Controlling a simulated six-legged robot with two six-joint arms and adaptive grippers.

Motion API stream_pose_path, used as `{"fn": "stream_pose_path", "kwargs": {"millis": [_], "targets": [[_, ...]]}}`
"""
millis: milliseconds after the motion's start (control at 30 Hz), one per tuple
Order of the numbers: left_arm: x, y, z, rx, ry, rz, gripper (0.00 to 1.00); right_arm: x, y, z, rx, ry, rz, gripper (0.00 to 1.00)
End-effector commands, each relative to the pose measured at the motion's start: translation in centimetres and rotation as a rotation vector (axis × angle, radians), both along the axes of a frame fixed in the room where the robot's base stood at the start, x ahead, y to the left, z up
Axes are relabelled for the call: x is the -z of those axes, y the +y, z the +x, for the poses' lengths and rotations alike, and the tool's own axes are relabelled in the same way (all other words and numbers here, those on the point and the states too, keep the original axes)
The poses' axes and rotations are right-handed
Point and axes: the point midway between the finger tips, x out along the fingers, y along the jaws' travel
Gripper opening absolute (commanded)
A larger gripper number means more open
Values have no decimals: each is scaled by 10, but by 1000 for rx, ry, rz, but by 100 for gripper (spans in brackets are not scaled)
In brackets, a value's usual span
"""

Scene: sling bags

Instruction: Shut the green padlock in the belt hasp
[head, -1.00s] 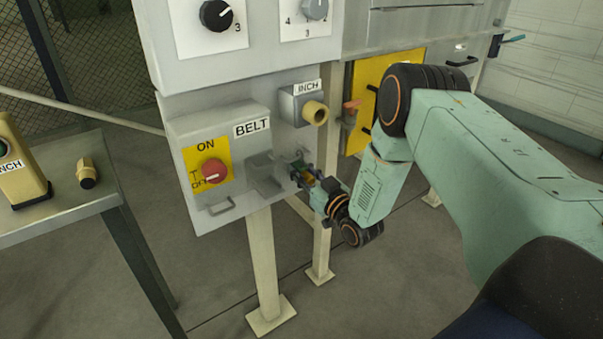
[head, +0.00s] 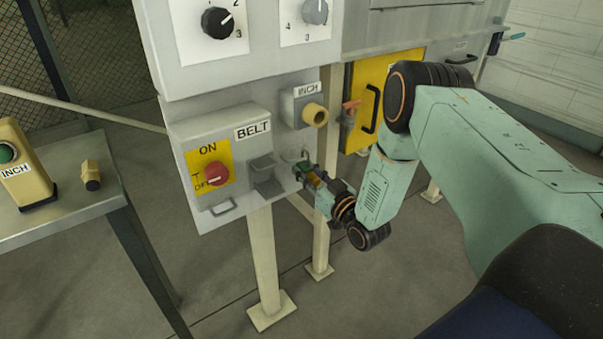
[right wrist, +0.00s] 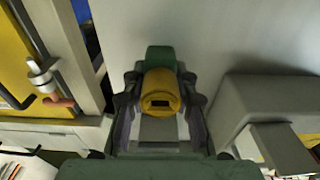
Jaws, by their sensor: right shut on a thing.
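My right gripper (head: 306,172) is shut on the green padlock (head: 301,167), just right of the grey BELT box (head: 222,135). In the right wrist view the padlock's green part (right wrist: 161,58) shows beyond a yellow, slotted end (right wrist: 160,92) between the fingers (right wrist: 160,105). A thin shackle seems to stand up from it in the head view; whether it is open is too small to tell. A dark grey bracket (head: 265,172) juts from the box's right side, apart from the padlock. My left gripper is not in view.
A brass-coloured cylinder (head: 315,115) sticks out from the INCH box (head: 297,105) above my gripper. A yellow door (head: 392,80) with an orange-handled valve (head: 350,108) stands to the right. A table (head: 60,222) at left bears a yellow INCH station (head: 24,165).

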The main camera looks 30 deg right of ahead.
Motion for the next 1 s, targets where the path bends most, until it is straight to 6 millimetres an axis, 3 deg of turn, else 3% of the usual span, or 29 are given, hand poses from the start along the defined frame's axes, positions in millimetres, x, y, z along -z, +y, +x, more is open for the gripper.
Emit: {"fn": "stream_pose_path", "kwargs": {"millis": [1000], "targets": [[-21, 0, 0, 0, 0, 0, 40, 3, -3, -43, -1, 1, 0, 0]]}}
